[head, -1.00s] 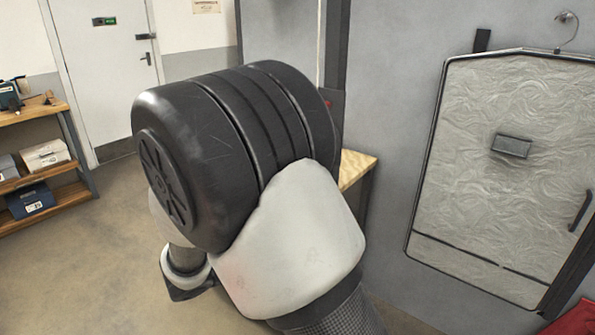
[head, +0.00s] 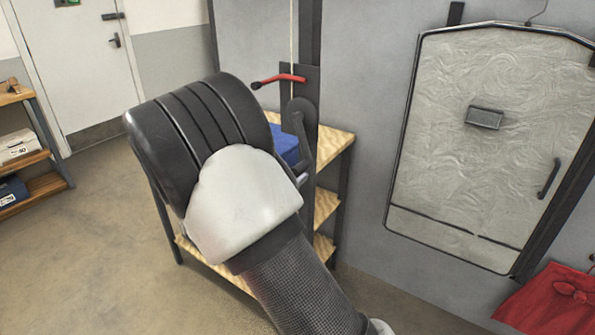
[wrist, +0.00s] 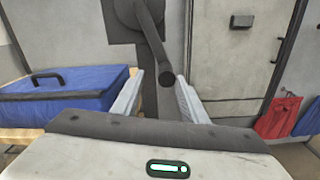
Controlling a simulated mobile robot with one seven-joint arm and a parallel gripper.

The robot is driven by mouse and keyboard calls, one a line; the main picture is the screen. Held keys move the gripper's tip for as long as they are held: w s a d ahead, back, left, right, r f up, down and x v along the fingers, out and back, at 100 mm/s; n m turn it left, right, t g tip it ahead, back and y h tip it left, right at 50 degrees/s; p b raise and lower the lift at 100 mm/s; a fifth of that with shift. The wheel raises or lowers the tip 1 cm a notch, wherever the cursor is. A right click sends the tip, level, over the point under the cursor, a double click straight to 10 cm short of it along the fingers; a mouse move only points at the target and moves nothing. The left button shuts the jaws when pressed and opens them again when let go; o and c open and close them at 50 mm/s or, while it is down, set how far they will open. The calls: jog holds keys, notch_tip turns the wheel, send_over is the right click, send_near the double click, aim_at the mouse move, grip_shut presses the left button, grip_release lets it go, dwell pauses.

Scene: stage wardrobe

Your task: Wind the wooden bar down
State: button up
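A dark winch plate (head: 313,92) with a crank arm (head: 304,135) is on the grey post, and a pale rope (head: 292,35) runs up from it. A red lever (head: 278,79) sticks out left near the plate's top. In the wrist view the crank arm (wrist: 151,38) slants down to a round dark handle end (wrist: 166,75). My gripper (wrist: 156,88) is open, its two pale fingers apart, with the handle end showing between them toward the right finger; I cannot tell whether they touch. My arm hides the gripper in the head view. The wooden bar is not in view.
A wooden shelf unit (head: 338,143) stands behind the crank, with a blue case (wrist: 70,88) on top, left of my gripper.

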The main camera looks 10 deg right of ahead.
jog(key=shift+x, duration=2)
